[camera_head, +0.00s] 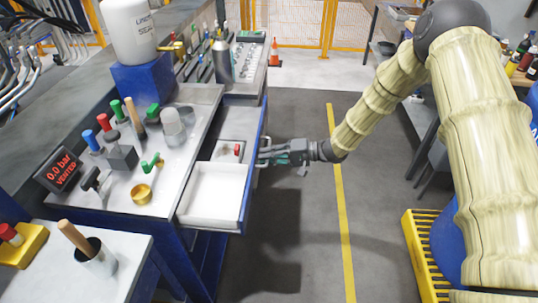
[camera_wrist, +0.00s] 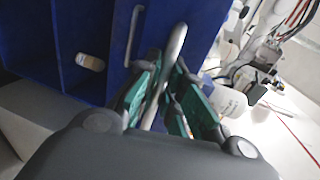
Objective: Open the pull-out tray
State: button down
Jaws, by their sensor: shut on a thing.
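The pull-out tray (camera_head: 246,203) has a blue front and stands out from the side of the workbench in the head view. Its inside shows, with a white box section (camera_head: 212,184) at the near end and a small red-topped item (camera_head: 237,150) farther back. My gripper (camera_head: 265,153) is at the outer face of the blue front, reaching in from the right. In the wrist view my gripper (camera_wrist: 165,88) has its green-padded fingers on either side of a grey metal bar handle (camera_wrist: 176,45) and is shut on it. The handle is mostly hidden in the head view.
The workbench top (camera_head: 120,205) carries several coloured-handled tools, a brass cup (camera_head: 141,194) and a pressure display (camera_head: 57,170) reading 0.0 bar, vented. Floor right of the tray is clear up to a yellow line (camera_head: 342,215).

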jog(key=c, duration=1.8)
grip_release()
jog(key=v, duration=1.2)
jog(key=shift+f, duration=0.1)
